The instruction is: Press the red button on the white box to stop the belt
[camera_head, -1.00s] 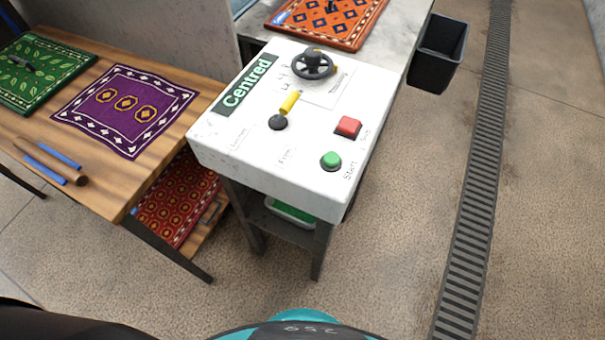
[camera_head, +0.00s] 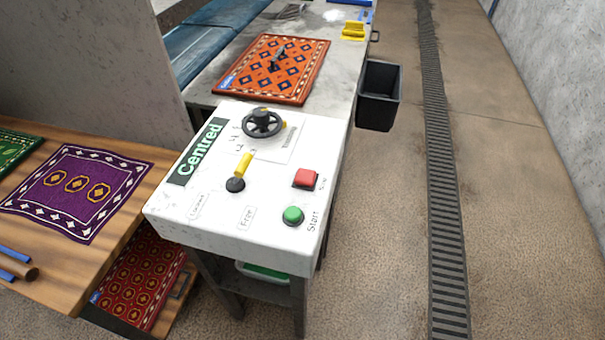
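The white box (camera_head: 272,231) stands in the middle of the head view on a dark stand. The square red button (camera_head: 306,178) is on the right part of its top, labelled "Stop". The round green button (camera_head: 293,215), labelled "Start", is just nearer to me. A yellow-handled lever (camera_head: 241,171) and a black handwheel (camera_head: 263,123) are also on the top, with a "Centred" sign (camera_head: 198,151) along the left edge. Nothing covers the red button. Neither of my grippers is in view.
An orange patterned rug (camera_head: 272,68) lies on the grey table behind the box. A black bin (camera_head: 379,96) is at its right side. A wooden table (camera_head: 128,225) with a purple rug (camera_head: 77,191) is at left. The floor to the right is clear, with a drain grate (camera_head: 447,220).

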